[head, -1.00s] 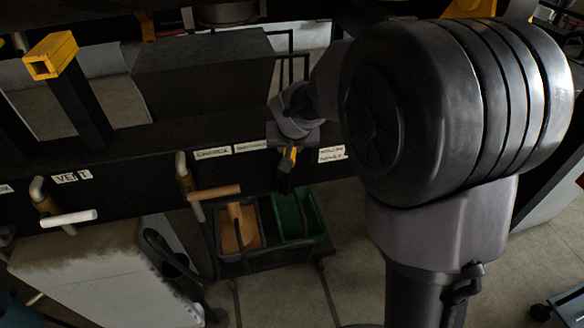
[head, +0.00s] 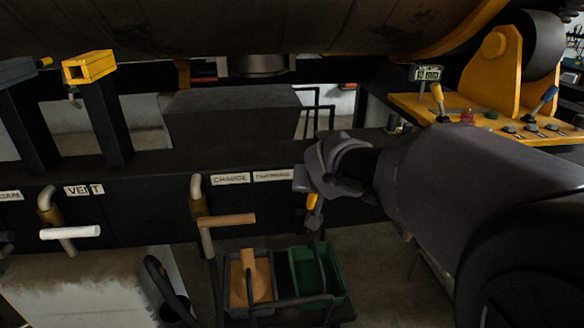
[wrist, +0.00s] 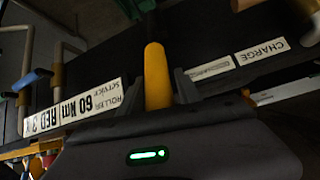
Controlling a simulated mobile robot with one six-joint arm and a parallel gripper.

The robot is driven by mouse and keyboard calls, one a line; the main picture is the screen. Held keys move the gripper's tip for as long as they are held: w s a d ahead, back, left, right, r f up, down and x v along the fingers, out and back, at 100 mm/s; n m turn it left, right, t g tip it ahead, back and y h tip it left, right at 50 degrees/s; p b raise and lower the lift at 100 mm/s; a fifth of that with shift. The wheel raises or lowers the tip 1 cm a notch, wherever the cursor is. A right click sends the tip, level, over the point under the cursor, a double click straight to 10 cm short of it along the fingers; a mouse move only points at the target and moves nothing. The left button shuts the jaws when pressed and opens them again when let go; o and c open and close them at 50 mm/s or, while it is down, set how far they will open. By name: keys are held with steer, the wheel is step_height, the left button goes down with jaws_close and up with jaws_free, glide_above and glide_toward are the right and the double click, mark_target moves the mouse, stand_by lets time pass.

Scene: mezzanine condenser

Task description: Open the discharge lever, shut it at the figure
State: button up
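A yellow handle (wrist: 157,75) rises between the two dark fingers of my gripper (wrist: 160,93) in the wrist view; the fingers lie close along both sides of it. In the head view my gripper (head: 313,190) is at the black beam, just right of a small white label that is hard to read, with the yellow handle (head: 313,201) showing beneath it. The handle's stem is hidden. A small display (head: 428,73) stands above the yellow console at the right; its figure is too small to read.
Left of my gripper are a brown-handled lever (head: 228,220) by the CHARGE label (head: 230,179) and a white-handled lever (head: 70,232) by VENT. An orange bin (head: 236,285) and a green bin (head: 331,272) stand below. The yellow console (head: 395,101) carries small levers.

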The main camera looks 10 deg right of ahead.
steer(key=shift+o, duration=0.3)
steer(key=p+v, duration=0.4)
steer(key=v, duration=1.3)
steer(key=shift+s+p, duration=0.2)
steer(key=shift+p, duration=0.1)
steer(key=shift+r, duration=0.15)
